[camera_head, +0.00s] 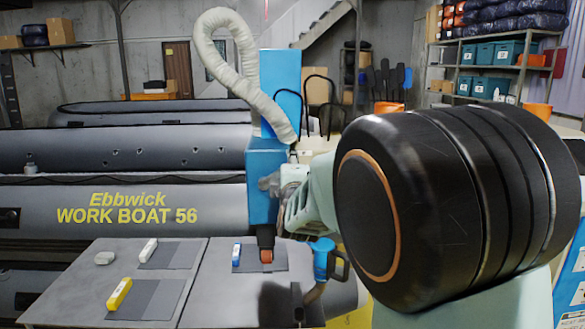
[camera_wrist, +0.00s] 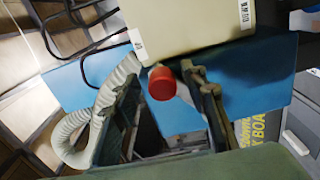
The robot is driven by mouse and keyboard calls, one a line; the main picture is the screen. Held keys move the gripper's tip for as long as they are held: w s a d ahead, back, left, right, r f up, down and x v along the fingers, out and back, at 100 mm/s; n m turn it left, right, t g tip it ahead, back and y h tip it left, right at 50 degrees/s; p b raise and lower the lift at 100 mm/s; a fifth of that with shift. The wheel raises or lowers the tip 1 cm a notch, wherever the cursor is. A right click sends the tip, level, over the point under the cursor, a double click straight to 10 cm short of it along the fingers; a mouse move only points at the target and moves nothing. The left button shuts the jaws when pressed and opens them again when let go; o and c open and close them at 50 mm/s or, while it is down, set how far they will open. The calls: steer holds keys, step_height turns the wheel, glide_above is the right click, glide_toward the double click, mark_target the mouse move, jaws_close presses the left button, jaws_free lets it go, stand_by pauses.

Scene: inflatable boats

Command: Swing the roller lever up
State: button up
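A blue column machine (camera_head: 265,190) stands over the right work board, with an orange-red roller (camera_head: 266,256) at its lower end resting at a grey patch. In the wrist view a red knob (camera_wrist: 161,84) shows between the fingers of my gripper (camera_wrist: 165,95); it looks like the lever's end, but the lever's shaft is mostly hidden. The fingers are apart, with a gap of blue visible between them, and I cannot tell whether either touches the knob. In the head view my gripper (camera_head: 280,190) is at the column's right side, partly hidden by my arm.
A white ribbed hose (camera_head: 240,50) loops above the column. A blue-handled tool (camera_head: 323,262) stands right of the roller. Yellow (camera_head: 119,294) and white (camera_head: 148,250) blocks lie on the left board. A grey inflatable boat (camera_head: 120,205) lies behind.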

steer(key=shift+a, duration=0.1)
steer(key=s, duration=0.7)
steer(key=shift+s, duration=0.3)
